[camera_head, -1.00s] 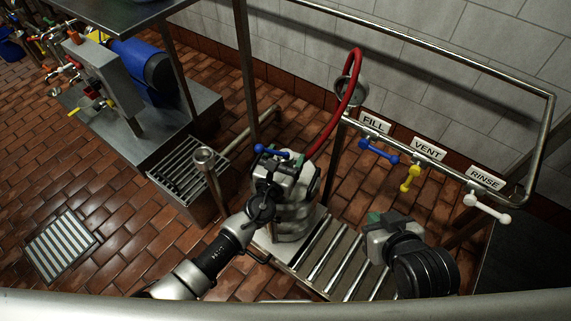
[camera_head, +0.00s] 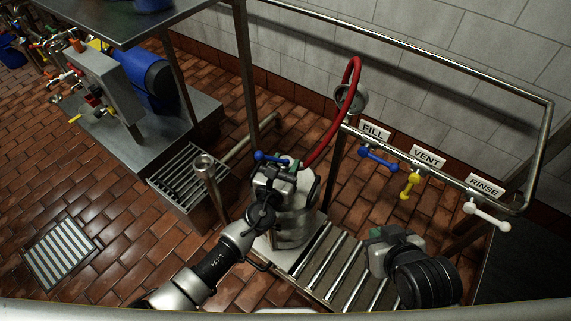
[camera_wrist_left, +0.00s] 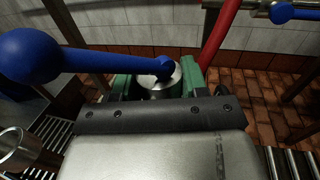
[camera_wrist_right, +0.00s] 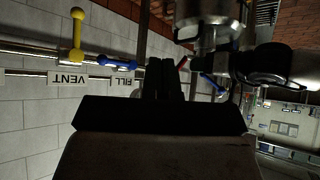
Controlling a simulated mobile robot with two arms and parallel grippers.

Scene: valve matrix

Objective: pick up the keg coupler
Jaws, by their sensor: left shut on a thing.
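The keg coupler, with its blue lever handle (camera_head: 272,157), is above the keg (camera_head: 296,228) in the head view. In the left wrist view its metal body (camera_wrist_left: 162,84) sits between the green-padded fingers, with the blue lever (camera_wrist_left: 95,57) reaching left. My left gripper (camera_head: 287,168) is shut on the coupler. The gripper hides its lower part, so I cannot tell whether it touches the keg. My right gripper (camera_head: 378,236) is right of the keg, over the rollers. Its fingers (camera_wrist_right: 168,78) look close together and empty in the right wrist view.
A red hose (camera_head: 333,122) runs from near the coupler up to a ring on the rail. Blue, yellow and white valve handles hang under FILL, VENT and RINSE signs (camera_head: 428,158). A metal post (camera_head: 207,170) stands left of the keg. Roller track (camera_head: 335,262) lies below.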

